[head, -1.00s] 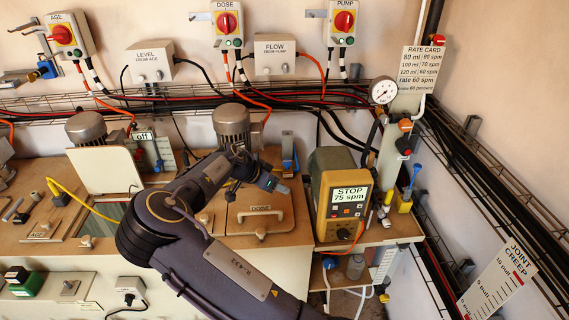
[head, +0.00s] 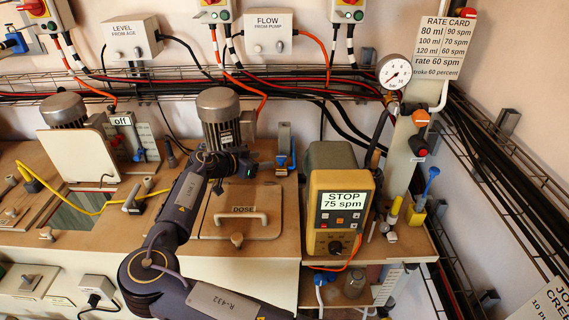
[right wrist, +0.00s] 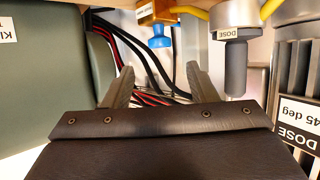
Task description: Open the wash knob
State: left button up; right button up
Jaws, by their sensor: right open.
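No label reading "wash" can be made out. A small blue knob (right wrist: 159,38) on an orange body shows in the right wrist view, ahead of and between my right gripper's fingers (right wrist: 160,84). The fingers are apart with nothing between them, and the knob is not touched. In the head view my right gripper (head: 250,167) is above the back of the DOSE lid, left of an upright block with a blue handle (head: 292,157). Its fingertips are hard to see there. A grey knob (right wrist: 236,70) under a DOSE label is right of the fingers. My left gripper is out of view.
A yellow-grey pump (head: 340,195) reading STOP 75 spm stands right of the lid (head: 268,196). A ribbed motor (head: 219,112) is behind my arm. Another blue-handled part (head: 431,178) is at the right bench end. Cables (head: 300,90) run along the wall.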

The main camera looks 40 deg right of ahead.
aim_at(279, 158)
jog(key=shift+d+f, duration=0.3)
jog(key=shift+f, duration=0.05)
jog(key=p+x, duration=0.1)
jog(key=x, duration=0.5)
jog(key=shift+r+p, duration=0.15)
jog(key=shift+p, duration=0.15)
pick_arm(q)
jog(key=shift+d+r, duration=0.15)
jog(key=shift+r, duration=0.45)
pick_arm(e)
jog(key=shift+w+d+f, duration=0.1)
jog(key=shift+d+f, duration=0.25)
jog(key=shift+d, duration=0.3)
